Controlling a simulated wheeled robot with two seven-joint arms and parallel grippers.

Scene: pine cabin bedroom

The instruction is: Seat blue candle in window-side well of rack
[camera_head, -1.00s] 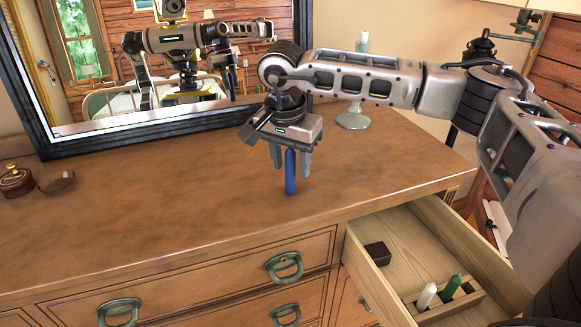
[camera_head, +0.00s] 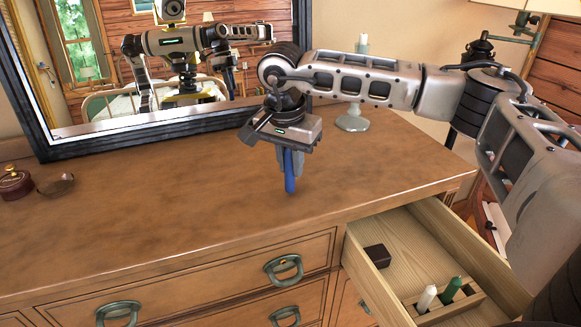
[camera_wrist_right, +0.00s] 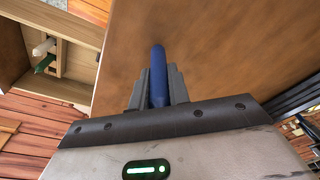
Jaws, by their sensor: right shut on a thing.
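The blue candle (camera_head: 290,172) stands on the dresser top, its lower end at or near the wood. My right gripper (camera_head: 290,163) points down and is shut on the candle's upper part. In the right wrist view the blue candle (camera_wrist_right: 158,75) shows between the two grey fingers (camera_wrist_right: 158,88). The wooden rack (camera_head: 464,303) sits in the open drawer at the lower right. It holds a white candle (camera_head: 427,298) and a green candle (camera_head: 451,290) side by side. My left gripper is not in view.
A dark block (camera_head: 377,256) lies in the open drawer (camera_head: 412,235). A glass candle holder (camera_head: 352,120) stands at the back of the dresser top (camera_head: 180,215). A dark red jar (camera_head: 14,183) and a small bowl (camera_head: 57,185) are at the left. The mirror (camera_head: 160,128) stands behind.

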